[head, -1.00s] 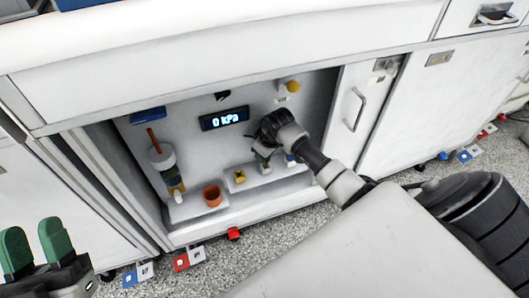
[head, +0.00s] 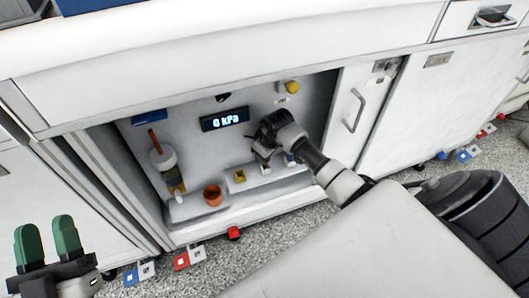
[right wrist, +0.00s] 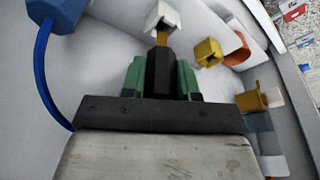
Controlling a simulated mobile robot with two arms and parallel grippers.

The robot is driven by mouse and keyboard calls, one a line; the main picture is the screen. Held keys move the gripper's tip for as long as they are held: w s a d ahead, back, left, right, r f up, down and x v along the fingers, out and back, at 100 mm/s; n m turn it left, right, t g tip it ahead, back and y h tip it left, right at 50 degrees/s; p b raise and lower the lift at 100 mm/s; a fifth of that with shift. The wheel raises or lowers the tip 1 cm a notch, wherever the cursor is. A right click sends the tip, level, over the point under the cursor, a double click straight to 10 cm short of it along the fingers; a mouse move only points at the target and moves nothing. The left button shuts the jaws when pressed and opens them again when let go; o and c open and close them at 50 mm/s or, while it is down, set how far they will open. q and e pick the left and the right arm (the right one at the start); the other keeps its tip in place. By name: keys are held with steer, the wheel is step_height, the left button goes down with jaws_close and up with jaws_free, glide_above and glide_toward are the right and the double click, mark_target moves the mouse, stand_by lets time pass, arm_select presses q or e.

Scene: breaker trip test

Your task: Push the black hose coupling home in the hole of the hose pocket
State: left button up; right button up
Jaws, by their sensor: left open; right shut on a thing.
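The black hose coupling (right wrist: 160,75) sits between the green fingers of my right gripper (right wrist: 160,72), which is shut on it. A short orange-brown piece (right wrist: 161,39) stands at its far end. This piece meets or overlaps a small white block (right wrist: 163,16) with a dark opening, which looks like the hose pocket; I cannot tell how deep it reaches in. In the head view my right gripper (head: 264,151) is inside the cabinet recess, mostly hidden by its own wrist. My left gripper (head: 46,231) is open and empty at the lower left, outside the cabinet.
A blue hose (right wrist: 42,65) hangs from a blue block beside my right gripper. A yellow holder (right wrist: 208,52) and an orange cup (right wrist: 237,50) stand close by. A display (head: 224,119) reads 0 kPa. A white-topped cylinder (head: 162,157) stands at the recess's left.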

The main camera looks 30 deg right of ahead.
stand_by(0.6)
steer(key=shift+p, duration=0.35)
arm_select(q)
steer(key=shift+w+a+f+g+y, duration=0.1)
steer(key=shift+w+f+g+y, duration=0.15)
steer(key=shift+f+g, duration=0.3)
steer(key=shift+w+a+f+g+y, duration=0.1)
steer(key=shift+w+f+g+y, duration=0.1)
steer(key=shift+f+g, duration=0.3)
steer(key=shift+d, duration=0.1)
arm_select(e)
steer(key=shift+p, duration=0.35)
arm_select(q)
steer(key=shift+w+f+g+y, duration=0.25)
steer(key=shift+f+g, duration=0.7)
steer(key=shift+f, duration=0.1)
